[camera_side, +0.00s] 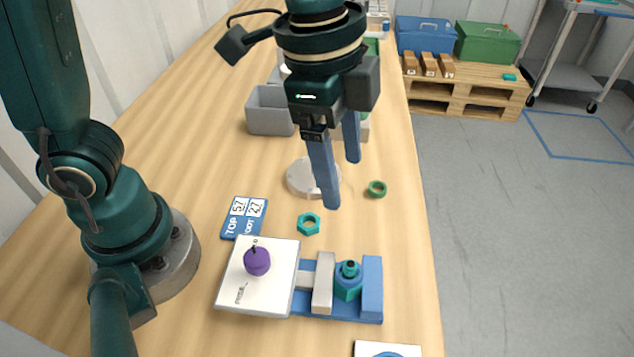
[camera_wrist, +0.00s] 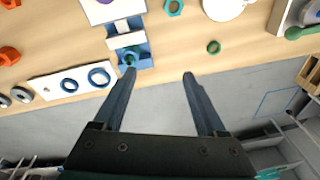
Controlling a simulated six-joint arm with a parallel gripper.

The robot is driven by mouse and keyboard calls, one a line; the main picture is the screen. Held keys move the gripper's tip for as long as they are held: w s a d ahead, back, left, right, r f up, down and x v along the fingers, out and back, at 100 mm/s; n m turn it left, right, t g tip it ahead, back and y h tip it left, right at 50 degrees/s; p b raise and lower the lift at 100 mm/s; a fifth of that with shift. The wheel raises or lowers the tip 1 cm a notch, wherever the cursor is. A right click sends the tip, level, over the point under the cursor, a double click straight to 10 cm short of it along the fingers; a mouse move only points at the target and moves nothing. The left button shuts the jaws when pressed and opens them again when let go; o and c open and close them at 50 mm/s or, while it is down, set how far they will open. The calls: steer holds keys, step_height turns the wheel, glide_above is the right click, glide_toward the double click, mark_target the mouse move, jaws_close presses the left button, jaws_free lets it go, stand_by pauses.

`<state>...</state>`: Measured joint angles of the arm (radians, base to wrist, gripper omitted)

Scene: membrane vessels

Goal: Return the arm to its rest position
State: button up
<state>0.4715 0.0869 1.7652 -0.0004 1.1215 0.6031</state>
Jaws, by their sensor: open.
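My gripper (camera_side: 341,182) is open and empty, held above the wooden table with its two blue fingers pointing down. In the wrist view its fingers (camera_wrist: 160,74) are spread apart with nothing between them. Below and nearer the side camera, a blue vise-like fixture (camera_side: 371,290) holds a teal vessel part (camera_side: 348,282) between its jaws. The fixture (camera_wrist: 142,62) also shows in the wrist view, left of the fingers. A teal hex nut (camera_side: 308,224) and a green ring (camera_side: 377,189) lie loose on the table.
A white plate (camera_side: 233,291) bears a purple knobbed piece (camera_side: 257,261). A blue card (camera_side: 231,228), a pale round disc (camera_side: 300,181) and a grey bin (camera_side: 265,118) stand on the table (camera_side: 180,157). A white board with blue rings (camera_wrist: 48,86) lies near the table's edge.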

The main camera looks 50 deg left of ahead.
steer(key=s+a+n+t, duration=0.2)
steer(key=s+a+n, duration=0.1)
steer(key=a+n, duration=0.3)
steer(key=s+a+n+t+y, duration=0.1)
steer(key=s+a+n, duration=0.2)
steer(key=a+n, duration=0.3)
steer(key=shift+s+t, duration=0.25)
steer(key=shift+t, duration=0.15)
